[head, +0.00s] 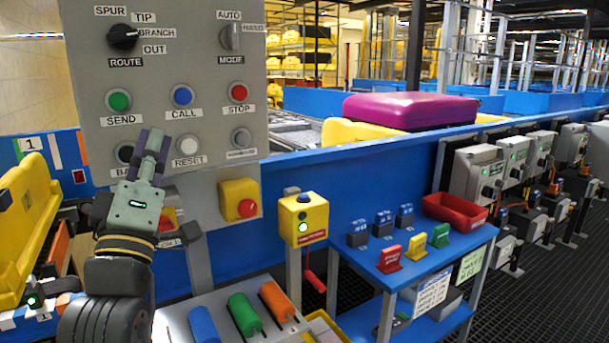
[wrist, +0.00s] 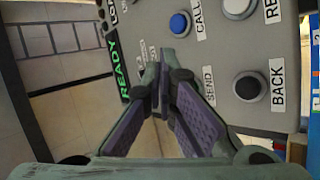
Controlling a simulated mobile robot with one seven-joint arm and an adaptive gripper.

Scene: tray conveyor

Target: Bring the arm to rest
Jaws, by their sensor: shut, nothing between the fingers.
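My gripper (head: 152,158) is raised in front of the lower left of the grey control panel (head: 88,60) in the head view. Its fingers point up and partly cover the BACK button (head: 124,152). In the wrist view my gripper (wrist: 158,72) has its fingertips together with nothing between them. The BACK button (wrist: 248,86) and the blue CALL button (wrist: 179,23) show beside the fingers there. I cannot tell whether the fingertips touch the panel. The panel also carries the green SEND button (head: 119,100), the red STOP button (head: 238,93) and the white RESET button (head: 189,145).
A yellow tray (head: 28,220) stands close on the left. A yellow box with a red button (head: 246,208) sits below the panel. A blue side table (head: 375,262) with coloured blocks and a red bin (head: 455,210) stands right. A purple case (head: 410,110) lies behind the blue conveyor wall.

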